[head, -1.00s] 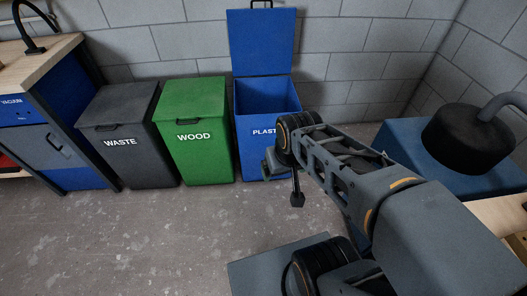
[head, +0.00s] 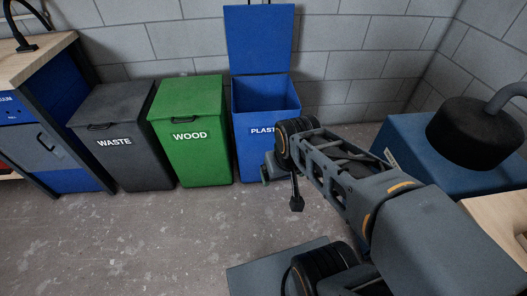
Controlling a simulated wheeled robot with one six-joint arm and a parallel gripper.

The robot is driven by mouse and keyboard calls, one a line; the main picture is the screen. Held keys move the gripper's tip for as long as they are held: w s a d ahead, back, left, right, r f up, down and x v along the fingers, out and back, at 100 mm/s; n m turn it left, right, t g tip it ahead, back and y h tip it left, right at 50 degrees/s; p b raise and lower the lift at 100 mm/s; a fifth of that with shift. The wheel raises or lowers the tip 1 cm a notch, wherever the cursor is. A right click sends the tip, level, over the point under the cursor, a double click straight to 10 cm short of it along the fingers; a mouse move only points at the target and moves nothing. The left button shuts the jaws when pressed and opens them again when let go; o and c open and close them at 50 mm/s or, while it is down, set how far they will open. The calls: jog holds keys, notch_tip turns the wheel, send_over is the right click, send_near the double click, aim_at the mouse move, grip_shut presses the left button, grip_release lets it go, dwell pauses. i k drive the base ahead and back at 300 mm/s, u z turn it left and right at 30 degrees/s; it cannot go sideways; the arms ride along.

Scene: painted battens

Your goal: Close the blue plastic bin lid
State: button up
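The blue plastic bin (head: 245,142) stands against the block wall, labelled "PLAST" with the rest of the word hidden behind my arm. Its blue lid (head: 259,40) is open and stands upright against the wall, with a dark handle at its top edge. The inside of the bin shows as open. My gripper (head: 266,175) is in front of the bin's lower right front, partly hidden by my wrist. Its fingers are too small and covered to tell whether they are open or shut. I cannot tell whether it touches the bin.
A green wood bin (head: 196,150) and a dark grey waste bin (head: 125,155) stand to the left, lids closed. A workbench (head: 40,55) is at far left. A blue machine with a black round top (head: 470,135) stands at right. The concrete floor (head: 150,240) in front is clear.

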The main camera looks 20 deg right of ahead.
aim_at(259, 36)
jog(key=z, duration=0.3)
jog(key=i, duration=1.85)
jog(key=z, duration=0.1)
